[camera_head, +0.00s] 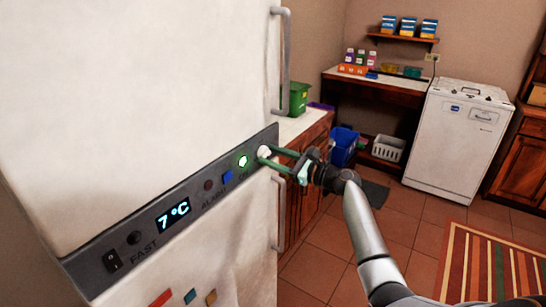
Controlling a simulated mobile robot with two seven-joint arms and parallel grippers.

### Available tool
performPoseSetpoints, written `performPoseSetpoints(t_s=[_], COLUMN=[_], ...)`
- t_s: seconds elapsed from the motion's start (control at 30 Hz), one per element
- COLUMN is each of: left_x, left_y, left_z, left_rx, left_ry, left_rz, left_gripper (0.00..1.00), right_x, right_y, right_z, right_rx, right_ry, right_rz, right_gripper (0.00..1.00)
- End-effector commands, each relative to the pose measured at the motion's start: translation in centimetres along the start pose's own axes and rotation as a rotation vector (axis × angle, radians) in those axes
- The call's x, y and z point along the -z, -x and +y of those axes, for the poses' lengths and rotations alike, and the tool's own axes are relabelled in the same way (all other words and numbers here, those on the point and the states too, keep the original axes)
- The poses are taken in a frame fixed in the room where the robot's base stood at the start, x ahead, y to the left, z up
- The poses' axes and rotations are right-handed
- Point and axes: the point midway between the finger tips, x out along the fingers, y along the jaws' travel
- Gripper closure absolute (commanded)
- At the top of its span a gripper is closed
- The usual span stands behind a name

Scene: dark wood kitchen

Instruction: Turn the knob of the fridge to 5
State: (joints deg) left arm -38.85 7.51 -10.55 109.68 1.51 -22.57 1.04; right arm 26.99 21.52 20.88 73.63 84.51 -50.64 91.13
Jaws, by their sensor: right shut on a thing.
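The white fridge (130,80) fills the left half of the head view, with a dark control panel (208,170) across its front. The display (173,214) reads 7 °C. The small white knob (264,153) sits at the right end of the panel. My right gripper (272,158) reaches in from the lower right, and its green fingers are shut on the knob. The fingers partly cover the knob, and no number is readable around it. A green light (243,161) glows just left of it. My left gripper is not in view.
Vertical fridge handles stand above (284,65) and below (279,215) the panel near the knob. Behind are a wooden counter (305,122), a green bin (298,98) and a white appliance (456,140). The tiled floor right of my arm has a striped rug (490,262).

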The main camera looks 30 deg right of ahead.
Motion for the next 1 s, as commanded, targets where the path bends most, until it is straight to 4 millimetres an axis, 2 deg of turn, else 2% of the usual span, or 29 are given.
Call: performPoseSetpoints(t_s=[0.53,0.57,0.8,1.0], left_x=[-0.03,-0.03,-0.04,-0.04], left_y=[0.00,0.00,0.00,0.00], left_z=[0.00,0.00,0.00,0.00], left_rx=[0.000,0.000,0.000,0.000], left_ry=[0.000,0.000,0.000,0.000], left_rz=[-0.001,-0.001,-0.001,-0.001], left_gripper=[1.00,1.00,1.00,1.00], right_x=[0.10,0.10,0.05,0.02], right_y=[-0.01,-0.01,-0.01,0.00], right_z=[0.11,0.11,0.07,0.03], right_rx=[-0.002,-0.002,-0.001,0.000], right_ry=[-0.027,-0.027,-0.025,-0.024], right_rz=[0.001,0.001,0.001,0.000], right_gripper=[1.00,0.51,0.24,0.24])
